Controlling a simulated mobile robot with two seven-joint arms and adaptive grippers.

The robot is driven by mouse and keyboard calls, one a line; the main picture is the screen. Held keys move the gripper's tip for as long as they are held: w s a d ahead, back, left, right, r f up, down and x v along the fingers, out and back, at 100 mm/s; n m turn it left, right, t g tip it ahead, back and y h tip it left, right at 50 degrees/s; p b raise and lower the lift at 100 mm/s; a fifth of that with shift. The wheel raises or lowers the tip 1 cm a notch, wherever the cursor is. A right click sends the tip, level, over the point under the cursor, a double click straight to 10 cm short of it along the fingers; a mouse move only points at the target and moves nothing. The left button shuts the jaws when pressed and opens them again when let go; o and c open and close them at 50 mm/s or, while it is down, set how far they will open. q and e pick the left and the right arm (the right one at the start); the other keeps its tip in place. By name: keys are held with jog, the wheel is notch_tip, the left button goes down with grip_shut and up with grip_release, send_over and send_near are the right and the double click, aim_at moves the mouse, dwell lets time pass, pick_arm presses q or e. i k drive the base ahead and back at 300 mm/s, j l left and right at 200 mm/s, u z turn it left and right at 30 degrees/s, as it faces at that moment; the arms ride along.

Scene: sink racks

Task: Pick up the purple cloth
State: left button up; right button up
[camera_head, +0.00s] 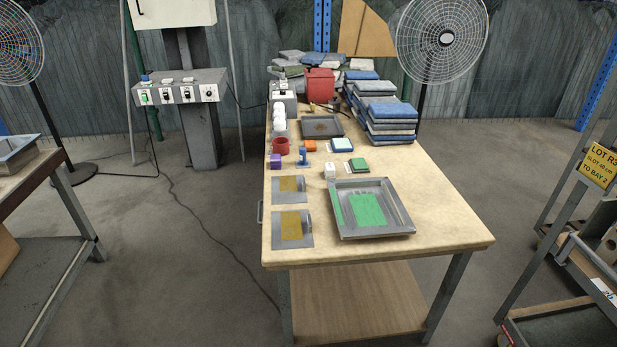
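A small purple folded item (276,161), which looks like the purple cloth, lies near the left edge of the wooden table (440,215). It sits just in front of a red cup (280,146) and left of a small blue upright object (303,157). It is too small here to make out its folds. Neither of my grippers shows in the head view.
A grey tray with a green panel (402,228) lies at the table's front. Two metal plates (275,240) lie left of it. Folded blue and grey cloths (390,112) are stacked at the back right. A cart (560,250) stands right; floor between is clear.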

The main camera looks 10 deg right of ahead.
aim_at(275, 163)
jog(key=i+j+z, duration=0.1)
jog(key=z, duration=0.4)
jog(key=i+j+z, duration=0.1)
jog(key=z, duration=0.4)
jog(key=j+z, duration=0.3)
jog(key=z, duration=0.2)
jog(key=i, duration=0.05)
